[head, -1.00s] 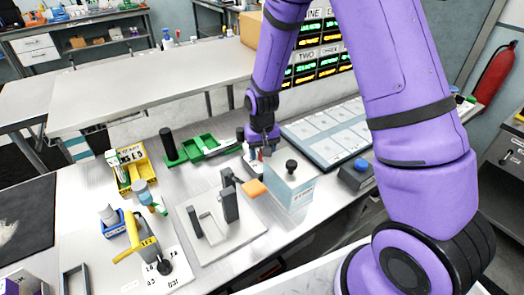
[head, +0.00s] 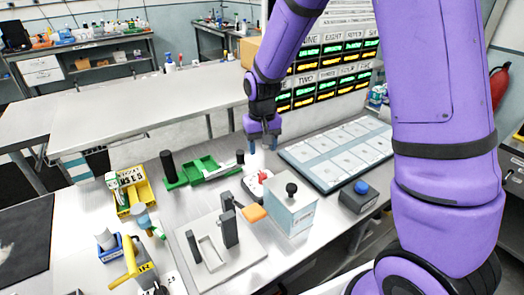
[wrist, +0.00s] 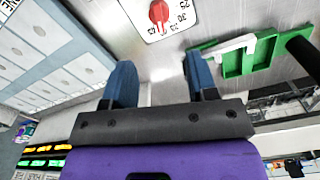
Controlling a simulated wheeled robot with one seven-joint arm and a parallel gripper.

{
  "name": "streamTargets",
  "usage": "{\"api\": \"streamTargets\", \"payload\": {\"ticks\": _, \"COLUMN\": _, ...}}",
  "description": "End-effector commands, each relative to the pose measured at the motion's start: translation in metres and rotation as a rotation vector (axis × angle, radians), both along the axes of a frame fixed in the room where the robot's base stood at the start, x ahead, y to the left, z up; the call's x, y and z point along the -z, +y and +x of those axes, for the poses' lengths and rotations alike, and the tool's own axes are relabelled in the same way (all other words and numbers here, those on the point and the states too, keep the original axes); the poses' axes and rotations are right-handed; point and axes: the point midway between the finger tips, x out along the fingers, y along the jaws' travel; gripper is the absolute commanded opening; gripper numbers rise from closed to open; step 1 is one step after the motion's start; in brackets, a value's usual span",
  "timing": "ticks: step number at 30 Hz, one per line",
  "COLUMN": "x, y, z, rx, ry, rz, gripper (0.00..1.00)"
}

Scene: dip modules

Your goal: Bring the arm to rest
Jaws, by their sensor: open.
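My purple arm reaches over the metal table, and my gripper (head: 262,140) hangs above its far side. In the wrist view my gripper (wrist: 160,85) shows two blue fingers set wide apart with nothing between them. Below and ahead of it lies a white dial plate with a red knob (wrist: 158,12). The dial plate also shows in the head view (head: 258,184), behind the grey box. The gripper is apart from it.
Around the gripper stand a green tray (head: 203,166), a grey box with a black knob (head: 290,212), a panel of pale cards (head: 335,152) and a blue-button box (head: 360,196). A yellow bin (head: 133,188) and a grey fixture (head: 215,250) are at left. Lit displays (head: 325,75) stand behind.

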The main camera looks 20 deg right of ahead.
Motion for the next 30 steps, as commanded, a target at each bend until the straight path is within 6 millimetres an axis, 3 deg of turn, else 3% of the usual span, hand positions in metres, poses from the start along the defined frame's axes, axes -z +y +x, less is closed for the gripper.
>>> {"api": "streamTargets", "payload": {"ticks": 14, "x": -0.005, "y": -0.001, "z": -0.002, "rx": -0.001, "ry": -0.006, "rz": 0.002, "gripper": 0.53}}
{"api": "streamTargets", "payload": {"ticks": 20, "x": -0.049, "y": -0.01, "z": -0.018, "rx": -0.006, "ry": -0.057, "rz": 0.011, "gripper": 0.53}}
{"api": "streamTargets", "payload": {"ticks": 30, "x": -0.138, "y": -0.033, "z": -0.077, "rx": -0.022, "ry": -0.175, "rz": 0.024, "gripper": 0.53}}
